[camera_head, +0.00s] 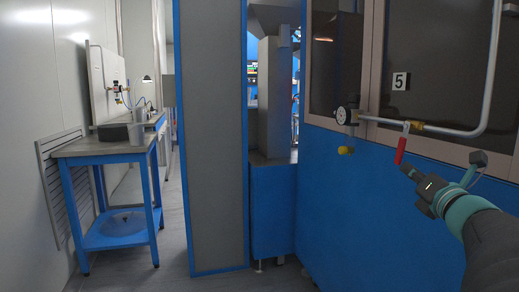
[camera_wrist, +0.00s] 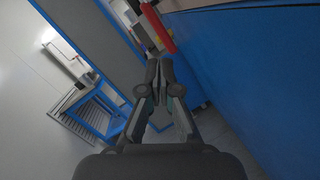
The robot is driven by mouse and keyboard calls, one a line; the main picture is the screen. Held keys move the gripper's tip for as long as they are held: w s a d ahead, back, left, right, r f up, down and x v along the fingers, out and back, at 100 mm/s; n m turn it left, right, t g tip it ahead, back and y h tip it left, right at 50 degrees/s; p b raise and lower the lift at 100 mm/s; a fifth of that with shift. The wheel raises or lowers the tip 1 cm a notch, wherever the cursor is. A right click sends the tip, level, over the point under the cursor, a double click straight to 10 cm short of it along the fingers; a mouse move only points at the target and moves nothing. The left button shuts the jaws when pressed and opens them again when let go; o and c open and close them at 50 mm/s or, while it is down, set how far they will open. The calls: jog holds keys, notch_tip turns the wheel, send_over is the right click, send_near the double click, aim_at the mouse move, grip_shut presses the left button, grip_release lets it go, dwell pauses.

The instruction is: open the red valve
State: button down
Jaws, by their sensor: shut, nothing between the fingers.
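The red valve handle (camera_head: 400,151) hangs down, slightly tilted, from the grey pipe (camera_head: 447,131) on the blue cabinet at the right. It lies across the line of the pipe. My gripper (camera_head: 408,170) is just below and right of the handle's lower end. In the wrist view the red handle (camera_wrist: 159,31) is beyond and slightly above my fingertips (camera_wrist: 159,63). The fingers are shut with nothing between them. I cannot tell whether a fingertip touches the handle.
A pressure gauge (camera_head: 342,116) and a yellow knob (camera_head: 346,150) sit left of the valve. The blue cabinet wall (camera_head: 362,205) lies close behind. A blue-framed workbench (camera_head: 107,147) stands at the left, past a grey panel (camera_head: 211,130). Floor shows between them.

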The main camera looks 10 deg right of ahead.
aim_at(403, 155)
jog(key=s+d+n+y, duration=0.4)
jog(key=s+n, duration=0.2)
jog(key=n, duration=0.3)
jog(key=w, duration=0.3)
jog(key=w+r+p, duration=0.1)
jog(key=w, duration=0.2)
jog(key=w+a+r+p, duration=0.1)
jog(key=w, duration=0.2)
jog(key=shift+w, duration=0.15)
jog(key=shift+f, duration=0.1)
